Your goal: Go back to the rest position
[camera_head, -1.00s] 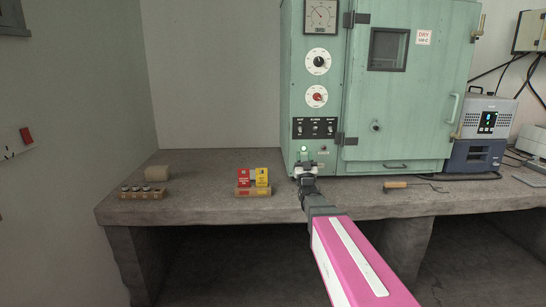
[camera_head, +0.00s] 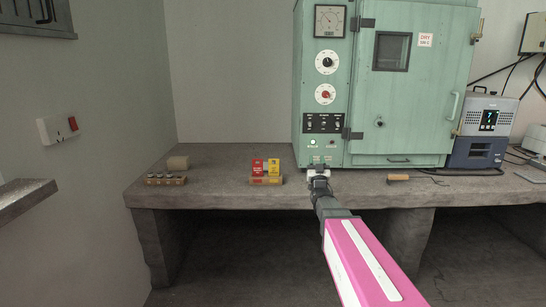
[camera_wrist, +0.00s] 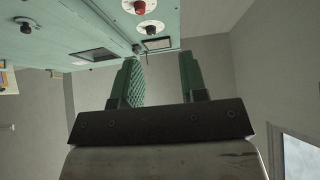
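My gripper (camera_head: 318,170) is at the front edge of the concrete bench (camera_head: 225,190), in front of the lower left corner of the green oven cabinet (camera_head: 420,100). In the wrist view its two green ridged fingers (camera_wrist: 160,80) stand apart with nothing between them. The cabinet also shows at the upper left of the wrist view (camera_wrist: 60,40), beyond the fingers. A small green lamp (camera_head: 313,142) glows on the cabinet's lower left panel.
Red and yellow packets (camera_head: 265,168) stand on a wooden holder left of my gripper. A rack of small jars (camera_head: 165,180) and a tan block (camera_head: 178,162) are farther left. A wooden-handled tool (camera_head: 400,178) and a grey-blue device (camera_head: 485,130) are at right.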

